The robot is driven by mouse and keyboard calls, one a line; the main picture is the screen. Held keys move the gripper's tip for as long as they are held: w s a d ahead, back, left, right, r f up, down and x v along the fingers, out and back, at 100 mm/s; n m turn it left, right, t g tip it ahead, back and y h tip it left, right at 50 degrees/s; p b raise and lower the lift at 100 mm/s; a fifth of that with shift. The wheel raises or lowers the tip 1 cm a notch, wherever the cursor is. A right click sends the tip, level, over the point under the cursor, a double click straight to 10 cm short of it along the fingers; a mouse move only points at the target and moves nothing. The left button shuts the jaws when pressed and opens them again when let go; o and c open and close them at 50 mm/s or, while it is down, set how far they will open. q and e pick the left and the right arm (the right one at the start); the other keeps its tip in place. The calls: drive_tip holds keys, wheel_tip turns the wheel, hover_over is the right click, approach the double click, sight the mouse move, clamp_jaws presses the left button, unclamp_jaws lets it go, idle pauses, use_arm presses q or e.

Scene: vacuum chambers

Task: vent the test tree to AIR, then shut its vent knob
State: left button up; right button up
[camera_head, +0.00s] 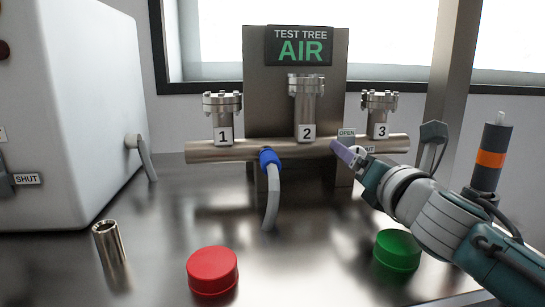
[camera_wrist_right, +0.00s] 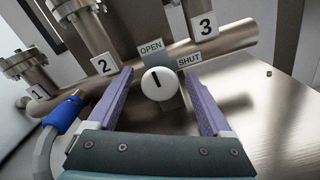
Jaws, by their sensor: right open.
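The test tree (camera_head: 225,152) is a metal manifold with three flanged ports numbered 1, 2 and 3. Its sign (camera_head: 300,46) reads AIR in green. The white round vent knob (camera_wrist_right: 157,84) sits between ports 2 and 3 in the right wrist view. Its black mark points up, roughly toward the OPEN label (camera_wrist_right: 151,46); the SHUT label (camera_wrist_right: 189,60) is up and right of it. My right gripper (camera_wrist_right: 158,92) is open, with one purple finger on each side of the knob; I cannot tell whether they touch it. In the head view its arm mostly hides the knob.
A blue-collared hose (camera_head: 269,160) hangs from the manifold. A white chamber (camera_head: 75,110) fills the left, and an orange-banded dark cylinder (camera_head: 490,158) stands right.

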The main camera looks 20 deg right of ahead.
clamp_jaws()
idle(0.8)
